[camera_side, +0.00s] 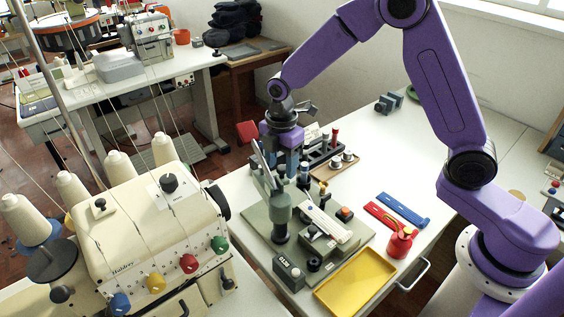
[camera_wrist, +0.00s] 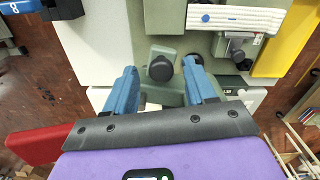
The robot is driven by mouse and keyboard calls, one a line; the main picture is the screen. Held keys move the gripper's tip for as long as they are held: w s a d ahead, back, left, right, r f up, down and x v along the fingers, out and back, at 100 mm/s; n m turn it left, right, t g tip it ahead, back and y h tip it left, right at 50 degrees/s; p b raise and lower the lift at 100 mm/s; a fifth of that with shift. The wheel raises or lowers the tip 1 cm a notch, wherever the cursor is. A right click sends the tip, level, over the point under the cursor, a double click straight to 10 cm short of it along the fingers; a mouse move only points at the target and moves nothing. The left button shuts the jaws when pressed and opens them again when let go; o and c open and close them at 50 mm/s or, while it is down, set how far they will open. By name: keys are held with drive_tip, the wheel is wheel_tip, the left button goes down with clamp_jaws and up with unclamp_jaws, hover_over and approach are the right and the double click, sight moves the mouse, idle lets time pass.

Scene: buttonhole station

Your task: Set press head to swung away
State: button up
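The grey-green press stands on its base plate (camera_side: 258,218), with its upright post (camera_side: 280,217) at the left of the plate. Its upper arm (camera_side: 268,182) is partly hidden by my gripper in the side view. A dark round knob (camera_wrist: 161,67) on the press shows in the wrist view. My gripper (camera_side: 289,172) is just above and beside the press. Its two blue fingers (camera_wrist: 160,74) are open, with the knob beyond and between their tips. I cannot tell whether they touch anything. How far the press head is swung is unclear.
A white ribbed strip (camera_side: 325,222) lies on the plate's right part. A yellow tray (camera_side: 357,284), a red can (camera_side: 400,243), red and blue strips and a dark rack (camera_side: 322,152) are nearby. A cream sewing machine (camera_side: 150,230) stands left.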

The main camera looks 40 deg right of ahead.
wheel_tip(320, 180, up, 17)
drive_tip(key=shift+r, duration=0.2)
idle(0.7)
drive_tip(key=shift+s, duration=0.1)
drive_tip(key=s+d+f+m, duration=0.2)
drive_tip(key=s, duration=0.8)
drive_tip(key=s+d+f+m, duration=0.3)
drive_tip(key=s, duration=0.7)
drive_tip(key=s+d+f+m, duration=0.2)
drive_tip(key=s+d+f, duration=0.1)
drive_tip(key=s, duration=0.7)
drive_tip(key=shift+s+d, duration=0.15)
drive_tip(key=shift+s, duration=0.25)
drive_tip(key=shift+r, duration=0.1)
